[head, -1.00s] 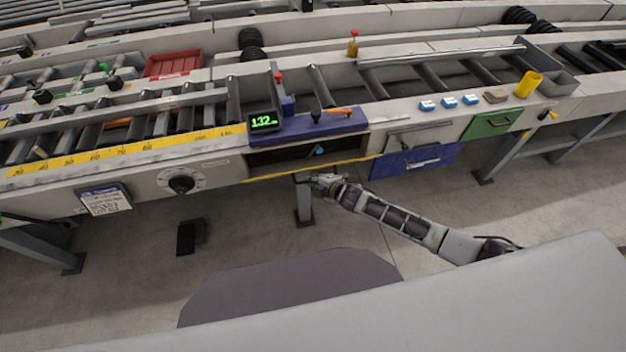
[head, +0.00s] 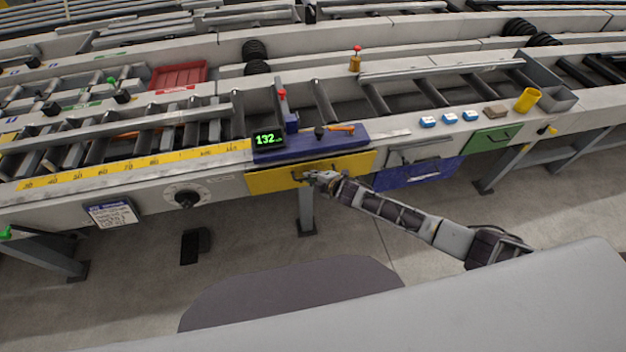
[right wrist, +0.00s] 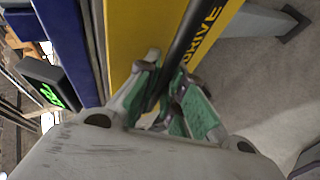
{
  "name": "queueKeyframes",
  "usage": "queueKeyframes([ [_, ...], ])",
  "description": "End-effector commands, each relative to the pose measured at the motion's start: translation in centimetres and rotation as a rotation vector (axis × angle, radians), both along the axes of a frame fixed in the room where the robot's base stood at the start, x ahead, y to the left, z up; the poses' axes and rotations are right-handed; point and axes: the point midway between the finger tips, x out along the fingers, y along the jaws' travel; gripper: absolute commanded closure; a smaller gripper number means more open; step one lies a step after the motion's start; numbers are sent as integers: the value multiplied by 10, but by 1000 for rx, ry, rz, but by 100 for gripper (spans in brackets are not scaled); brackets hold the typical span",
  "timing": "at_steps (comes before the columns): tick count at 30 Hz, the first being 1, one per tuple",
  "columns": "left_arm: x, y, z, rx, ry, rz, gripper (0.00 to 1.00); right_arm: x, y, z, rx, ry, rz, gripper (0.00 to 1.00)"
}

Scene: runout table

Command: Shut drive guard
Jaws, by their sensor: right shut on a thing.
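The drive guard (head: 268,182) is a yellow panel on the machine's front, below the blue block with the display. It stands raised across the opening, and no dark gap shows in the head view. My right gripper (head: 314,178) is at the middle of the panel. In the right wrist view its green-padded fingers (right wrist: 168,98) are shut on the guard's dark bar handle (right wrist: 194,35). The yellow panel with the word DRIVE (right wrist: 205,30) lies right behind the handle. I cannot tell if a latch holds it. My left gripper is out of view.
A blue panel (head: 415,174) and a green panel (head: 490,140) sit right of the guard. A dial (head: 186,198) is to its left. A table leg (head: 306,212) stands below.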

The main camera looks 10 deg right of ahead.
Motion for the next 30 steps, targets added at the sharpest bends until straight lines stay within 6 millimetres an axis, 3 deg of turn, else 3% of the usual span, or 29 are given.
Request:
queueKeyframes([
  [21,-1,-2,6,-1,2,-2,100,9,0,7,1,-4,0,100],
  [22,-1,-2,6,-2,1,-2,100,10,0,7,1,-4,0,88],
  [26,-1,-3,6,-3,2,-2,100,9,0,7,1,-4,0,71],
  [30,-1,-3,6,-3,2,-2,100,9,0,7,0,-3,0,68],
])
